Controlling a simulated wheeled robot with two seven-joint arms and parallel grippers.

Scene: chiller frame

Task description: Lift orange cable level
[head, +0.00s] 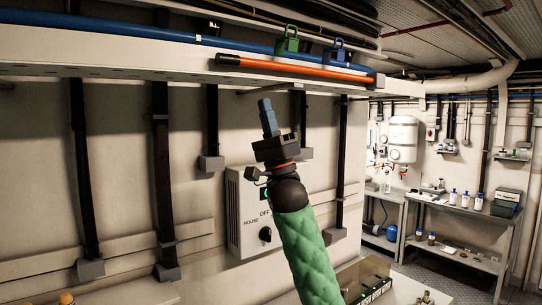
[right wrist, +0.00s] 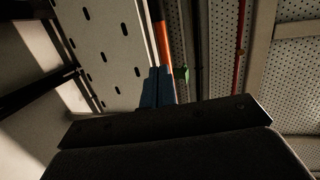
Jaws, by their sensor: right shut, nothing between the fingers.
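In the right wrist view the shut fingers (right wrist: 158,84) point towards the orange cable (right wrist: 162,40), which runs up past the slotted tray (right wrist: 105,45). My left gripper is not in view.
A green clip (head: 287,42) and a blue clip (head: 338,52) stand above the cable. A blue pipe (head: 150,36) runs along the tray. A grey control box (head: 250,215) hangs on the wall behind my right arm. Shelves (head: 455,205) stand at the right.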

